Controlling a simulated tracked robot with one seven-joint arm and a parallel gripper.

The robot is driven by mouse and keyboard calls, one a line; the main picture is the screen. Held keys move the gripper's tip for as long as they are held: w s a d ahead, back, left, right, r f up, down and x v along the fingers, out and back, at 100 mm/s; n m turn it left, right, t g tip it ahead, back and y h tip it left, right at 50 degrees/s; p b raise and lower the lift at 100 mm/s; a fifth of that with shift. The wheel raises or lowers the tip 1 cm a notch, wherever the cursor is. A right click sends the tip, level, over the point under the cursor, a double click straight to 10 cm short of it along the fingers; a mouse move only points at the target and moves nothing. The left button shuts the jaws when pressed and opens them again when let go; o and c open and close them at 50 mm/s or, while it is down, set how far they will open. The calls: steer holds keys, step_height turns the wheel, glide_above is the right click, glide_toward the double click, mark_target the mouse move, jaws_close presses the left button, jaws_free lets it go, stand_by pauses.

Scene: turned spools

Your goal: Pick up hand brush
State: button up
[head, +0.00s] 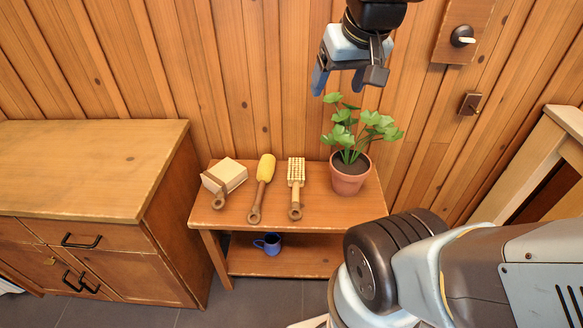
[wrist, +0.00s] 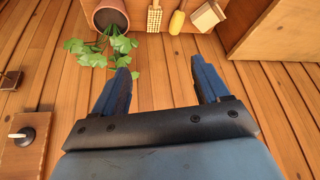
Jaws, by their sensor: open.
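Three handled tools lie side by side on the small wooden table, and I cannot tell for sure which is called the hand brush. One has rows of pale bristle tufts (head: 296,175) and also shows in the wrist view (wrist: 154,18). One has a yellow head (head: 266,168), also in the wrist view (wrist: 177,22). One has a wide cream block head (head: 227,174) and a short wooden handle, also in the wrist view (wrist: 207,16). My gripper (head: 348,82) is open and empty, high above the table's back right. Its spread fingers show in the wrist view (wrist: 161,68).
A potted plant (head: 350,178) stands right of the tools, below my gripper. The small table (head: 325,207) has a lower shelf with a blue mug (head: 267,243). A wooden cabinet (head: 85,170) stands at left. A plank wall (head: 235,80) is behind.

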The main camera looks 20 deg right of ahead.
steer(key=o, duration=0.4)
steer(key=shift+m+g+y, duration=0.4)
steer(key=shift+g, duration=0.4)
steer(key=w+f, duration=0.1)
steer(key=w, duration=0.2)
steer(key=w+f, duration=0.2)
steer(key=w, duration=0.1)
steer(key=w+f, duration=0.2)
steer(key=w, duration=0.1)
steer(key=shift+w+a+f, duration=0.1)
steer(key=shift+w+a, duration=0.3)
steer(key=shift+c, duration=0.2)
steer(key=m+g+h, duration=0.1)
steer(key=m+g, duration=0.2)
steer(key=g, duration=0.1)
glide_above(296, 177)
step_height(296, 177, down, 31)
steer(key=f, duration=0.9)
steer(key=shift+a+f, duration=0.2)
steer(key=shift+f, duration=0.05)
steer(key=shift+d+f, duration=0.15)
steer(key=shift+f, duration=1.1)
steer(key=shift+d+f, duration=0.1)
steer(key=shift+f, duration=1.15)
